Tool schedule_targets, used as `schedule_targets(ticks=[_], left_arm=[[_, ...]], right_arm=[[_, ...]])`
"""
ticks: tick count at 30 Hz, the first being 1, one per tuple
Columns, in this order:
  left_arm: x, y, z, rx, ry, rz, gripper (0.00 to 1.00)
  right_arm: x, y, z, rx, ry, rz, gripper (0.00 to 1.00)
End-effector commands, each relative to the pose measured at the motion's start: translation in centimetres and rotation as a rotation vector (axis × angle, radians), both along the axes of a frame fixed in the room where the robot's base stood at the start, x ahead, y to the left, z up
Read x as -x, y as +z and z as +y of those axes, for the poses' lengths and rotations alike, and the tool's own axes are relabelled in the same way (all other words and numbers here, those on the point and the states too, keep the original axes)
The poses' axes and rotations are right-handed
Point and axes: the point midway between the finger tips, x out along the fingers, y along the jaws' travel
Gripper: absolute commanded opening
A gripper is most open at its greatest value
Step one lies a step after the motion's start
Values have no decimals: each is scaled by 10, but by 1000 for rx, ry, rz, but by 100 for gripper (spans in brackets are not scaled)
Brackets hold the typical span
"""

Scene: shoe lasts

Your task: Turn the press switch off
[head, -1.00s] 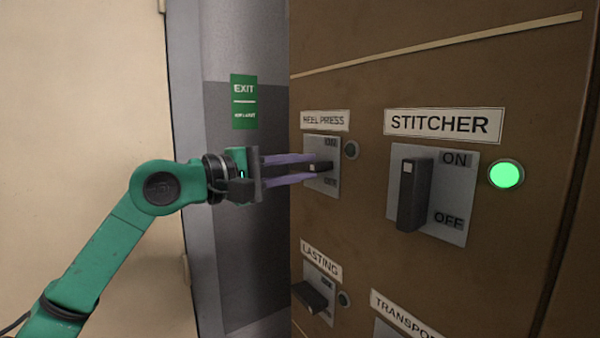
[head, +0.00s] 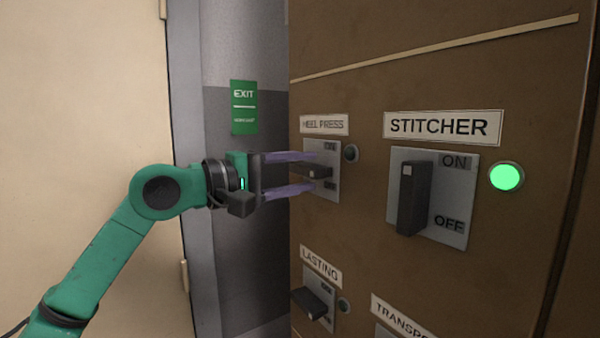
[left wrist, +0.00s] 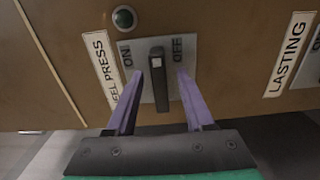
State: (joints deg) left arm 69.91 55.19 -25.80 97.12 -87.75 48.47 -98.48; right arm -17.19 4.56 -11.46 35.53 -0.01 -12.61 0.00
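The heel press switch (head: 318,171) is a dark lever on a grey plate, under a "HEEL PRESS" label, on the brown cabinet. In the left wrist view its lever (left wrist: 159,85) stands out between the ON and OFF marks. My left gripper (head: 290,173) has two purple fingers, one above and one below the lever. In the left wrist view the gripper (left wrist: 156,82) is open, with a gap on each side of the lever. The lamp (head: 351,153) beside this switch looks dark green and unlit. My right gripper is not in view.
The stitcher switch (head: 414,198) is to the right, with a lit green lamp (head: 506,177). The lasting switch (head: 313,303) is below. A transport label (head: 403,318) is at the bottom edge. A green exit sign (head: 243,107) is on the wall behind.

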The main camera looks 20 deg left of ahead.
Motion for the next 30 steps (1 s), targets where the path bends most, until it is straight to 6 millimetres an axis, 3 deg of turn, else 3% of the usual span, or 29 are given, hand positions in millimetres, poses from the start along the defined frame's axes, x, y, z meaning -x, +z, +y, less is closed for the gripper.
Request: schedule_targets(ticks=[10, 22, 30], left_arm=[[10, -4, 10, 1, 3, 1, 52], [94, -6, 79, 1, 4, -1, 52], [112, 0, 93, 0, -1, 0, 52]], right_arm=[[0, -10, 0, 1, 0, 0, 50], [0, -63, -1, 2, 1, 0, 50], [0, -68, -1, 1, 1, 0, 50]])
